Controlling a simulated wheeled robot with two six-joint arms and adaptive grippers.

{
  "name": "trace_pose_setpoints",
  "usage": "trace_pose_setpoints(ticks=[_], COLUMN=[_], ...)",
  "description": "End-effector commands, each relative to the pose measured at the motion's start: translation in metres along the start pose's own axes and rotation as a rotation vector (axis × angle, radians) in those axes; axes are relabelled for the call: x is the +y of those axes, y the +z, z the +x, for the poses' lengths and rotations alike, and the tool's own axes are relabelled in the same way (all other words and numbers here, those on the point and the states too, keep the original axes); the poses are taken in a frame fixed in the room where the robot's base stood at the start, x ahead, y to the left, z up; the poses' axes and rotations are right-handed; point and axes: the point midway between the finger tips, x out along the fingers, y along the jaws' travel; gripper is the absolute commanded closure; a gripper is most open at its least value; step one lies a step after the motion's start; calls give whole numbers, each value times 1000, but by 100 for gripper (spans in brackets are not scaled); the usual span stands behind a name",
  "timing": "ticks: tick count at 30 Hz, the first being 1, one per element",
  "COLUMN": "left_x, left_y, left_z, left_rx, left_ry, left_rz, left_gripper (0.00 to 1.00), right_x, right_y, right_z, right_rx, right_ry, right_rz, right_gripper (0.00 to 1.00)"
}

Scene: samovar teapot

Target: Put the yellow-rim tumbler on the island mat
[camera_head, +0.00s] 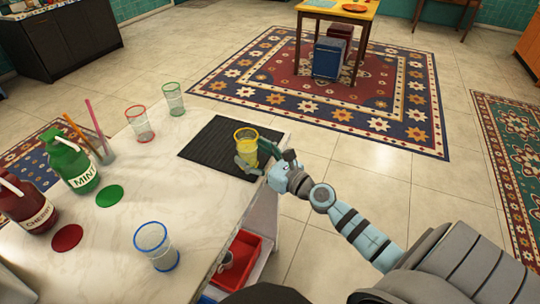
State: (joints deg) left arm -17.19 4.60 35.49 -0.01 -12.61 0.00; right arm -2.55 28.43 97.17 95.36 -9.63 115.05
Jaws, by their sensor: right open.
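The yellow-rim tumbler (245,143) stands upright over the black ribbed island mat (205,144), near its right side. My right gripper (248,160) is at the tumbler's lower part, with one finger on the left of it and the rest of the hand on the right. Its jaws are open around the glass. The fingers partly hide the tumbler's base, so I cannot tell exactly how it meets the mat. My left gripper is not in view.
Red-rim (139,124), green-rim (173,98) and blue-rim (156,246) tumblers stand on the marble island (120,220). Green (71,165) and red (25,204) syrup bottles stand at left, with round coasters beside them. A red bin (241,257) sits below the island's right edge.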

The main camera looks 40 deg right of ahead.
Motion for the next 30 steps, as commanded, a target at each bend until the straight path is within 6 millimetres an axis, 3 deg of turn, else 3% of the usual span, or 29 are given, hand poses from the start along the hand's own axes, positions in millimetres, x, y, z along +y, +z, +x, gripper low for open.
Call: trace_pose_setpoints(ticks=[6, 9, 14, 23, 26, 29, 30], left_x=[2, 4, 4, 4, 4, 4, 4], left_y=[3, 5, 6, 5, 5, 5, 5], left_z=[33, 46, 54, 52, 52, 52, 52], left_rx=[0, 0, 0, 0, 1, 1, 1], left_ry=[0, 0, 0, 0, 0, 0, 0], left_rz=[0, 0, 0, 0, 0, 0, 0], left_gripper=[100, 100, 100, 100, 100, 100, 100], right_x=[1, -2, 0, -1, -22, -63, -77], right_y=[-10, -10, -4, -2, -28, -105, -152], right_z=[-64, -82, -94, -95, -98, -114, -129], right_rx=[6, 10, 4, 2, 39, 203, 321], right_ry=[9, -1, 3, -3, -49, -108, -93], right_rz=[-8, -14, -4, -11, -198, -679, -919], right_gripper=[35, 35, 35, 35, 35, 35, 35])
